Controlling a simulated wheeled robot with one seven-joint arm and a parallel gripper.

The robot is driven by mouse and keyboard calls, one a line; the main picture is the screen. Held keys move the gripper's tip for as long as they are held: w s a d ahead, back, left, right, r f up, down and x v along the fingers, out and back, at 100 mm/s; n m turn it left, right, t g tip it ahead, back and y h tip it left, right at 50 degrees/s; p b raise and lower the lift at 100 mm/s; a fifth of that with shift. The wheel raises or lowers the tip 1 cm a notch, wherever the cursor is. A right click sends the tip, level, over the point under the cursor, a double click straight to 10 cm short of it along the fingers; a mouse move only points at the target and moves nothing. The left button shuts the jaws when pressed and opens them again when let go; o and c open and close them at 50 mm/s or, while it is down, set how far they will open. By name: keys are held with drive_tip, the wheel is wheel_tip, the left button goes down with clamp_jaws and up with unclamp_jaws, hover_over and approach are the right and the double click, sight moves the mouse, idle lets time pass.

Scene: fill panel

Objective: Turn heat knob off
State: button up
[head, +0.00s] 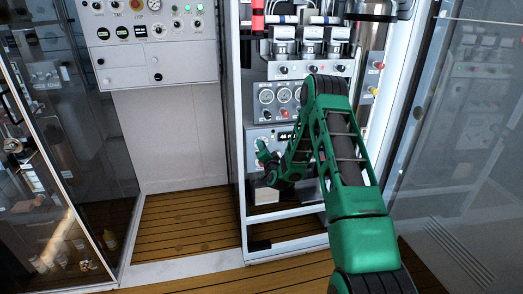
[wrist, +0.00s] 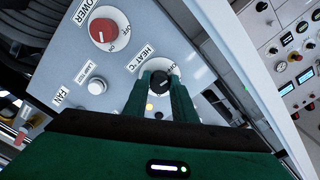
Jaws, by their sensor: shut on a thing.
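The heat knob (wrist: 160,79) is a black knob on a round white dial plate, beside a "HEAT °C" label (wrist: 140,59) on a grey panel in the wrist view. My gripper (wrist: 161,92) has its two green fingers on either side of the knob, shut on it. The fingers hide part of the dial, and its exact setting is too small to read. In the head view my gripper (head: 264,160) is at the lower panel of the cabinet, and I cannot make out the heat knob there.
In the head view, gauges (head: 284,96) sit above my gripper. A glass door (head: 465,150) stands at the right. Wooden floor (head: 185,222) is clear at left.

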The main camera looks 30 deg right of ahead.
drive_tip(key=shift+a+f+n, duration=0.25)
drive_tip(key=shift+a+n, duration=0.05)
drive_tip(key=shift+n, duration=0.4)
drive_tip(key=o, duration=0.9)
drive_tip(key=shift+c, duration=0.2)
drive_tip(key=shift+o, duration=0.9)
drive_tip(key=shift+d, duration=0.15)
drive_tip(key=v, duration=1)
drive_tip(key=shift+s+a, duration=0.2)
drive_tip(key=shift+r, duration=0.1)
